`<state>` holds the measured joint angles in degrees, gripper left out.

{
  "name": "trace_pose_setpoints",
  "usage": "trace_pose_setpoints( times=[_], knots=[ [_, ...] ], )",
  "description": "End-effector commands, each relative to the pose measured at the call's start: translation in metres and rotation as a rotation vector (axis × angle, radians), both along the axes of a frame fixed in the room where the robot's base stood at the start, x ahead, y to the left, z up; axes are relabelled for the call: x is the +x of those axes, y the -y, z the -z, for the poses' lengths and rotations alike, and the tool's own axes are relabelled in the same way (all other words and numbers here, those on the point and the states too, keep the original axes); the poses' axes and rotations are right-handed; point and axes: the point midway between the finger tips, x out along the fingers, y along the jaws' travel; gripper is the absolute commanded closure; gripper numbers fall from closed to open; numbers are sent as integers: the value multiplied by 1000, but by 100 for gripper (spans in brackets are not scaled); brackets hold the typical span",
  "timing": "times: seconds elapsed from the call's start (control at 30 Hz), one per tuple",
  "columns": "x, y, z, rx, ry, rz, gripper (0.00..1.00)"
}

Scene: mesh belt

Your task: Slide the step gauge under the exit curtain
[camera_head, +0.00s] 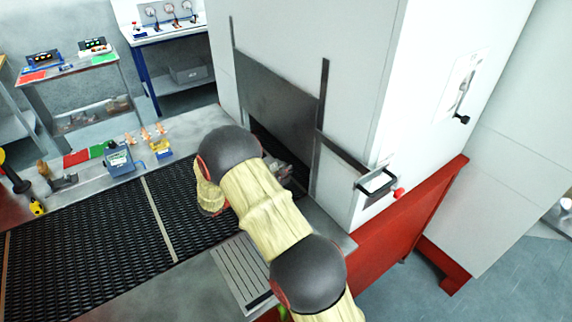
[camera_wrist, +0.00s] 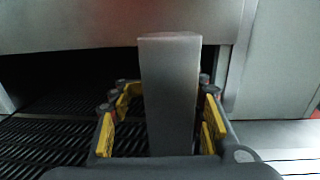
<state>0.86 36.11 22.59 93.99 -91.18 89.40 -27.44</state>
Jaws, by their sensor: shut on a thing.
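The step gauge (camera_wrist: 170,95) is a plain grey metal bar, standing up in the middle of the wrist view. My gripper (camera_wrist: 165,122), with yellow-padded fingers, is shut on it. The exit curtain (camera_head: 275,100) is a dark grey plate on the front of the white machine, with a dark opening below it. Its lower edge crosses the wrist view (camera_wrist: 80,28), and the gauge's upper end overlaps it there; I cannot tell how far apart they are. In the head view my gripper (camera_head: 283,172) is at the opening, mostly hidden by my arm, and the gauge cannot be made out.
The black mesh belt (camera_head: 95,235) runs into the opening. A blue bin (camera_head: 118,160) and small parts stand on the ledge beyond it. A slotted metal plate (camera_head: 240,272) lies on the near side.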

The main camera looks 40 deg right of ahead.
Motion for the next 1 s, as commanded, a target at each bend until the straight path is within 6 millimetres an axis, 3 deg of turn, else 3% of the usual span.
trace_pose_setpoints(
  times=[0.3, 0.6, 0.83, 1.0],
  knots=[
    [1, -73, -3, -1, 4, -3, 100],
    [0, -123, -2, -1, 4, -2, 100],
    [1, -140, -1, -1, 5, 3, 100],
    [17, -122, -3, 0, 8, 42, 100]
  ],
)
